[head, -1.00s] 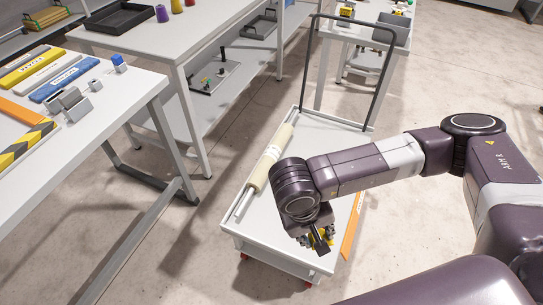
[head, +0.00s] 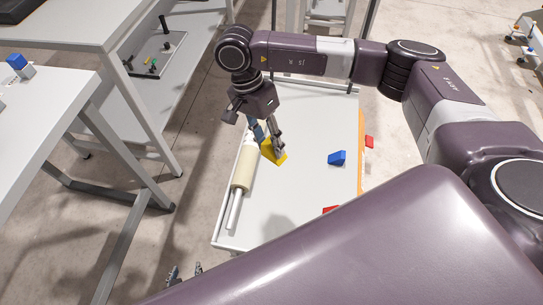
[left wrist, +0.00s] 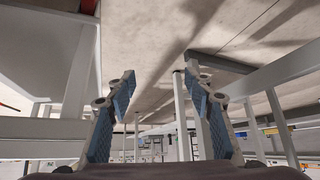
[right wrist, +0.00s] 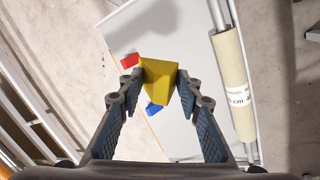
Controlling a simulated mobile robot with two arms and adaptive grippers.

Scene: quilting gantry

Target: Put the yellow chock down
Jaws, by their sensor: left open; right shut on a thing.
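The yellow chock (head: 275,154) is between the fingertips of my right gripper (head: 267,142), over the white trolley top (head: 310,120), just right of the cream roll (head: 243,165). In the right wrist view the chock (right wrist: 159,82) is pinched by both fingers of the right gripper (right wrist: 159,85). I cannot tell whether its underside touches the trolley. My left gripper (head: 185,271) shows only its fingertips at the bottom of the head view, left of the trolley. In the left wrist view the left gripper (left wrist: 160,90) is open and empty.
A blue chock (head: 337,158) and a red piece (head: 330,209), partly hidden by my arm, are on the trolley. Another red piece (head: 369,141) shows beyond the orange strip (head: 361,125) at the right edge. The middle of the trolley top is clear. A table (head: 45,130) stands left.

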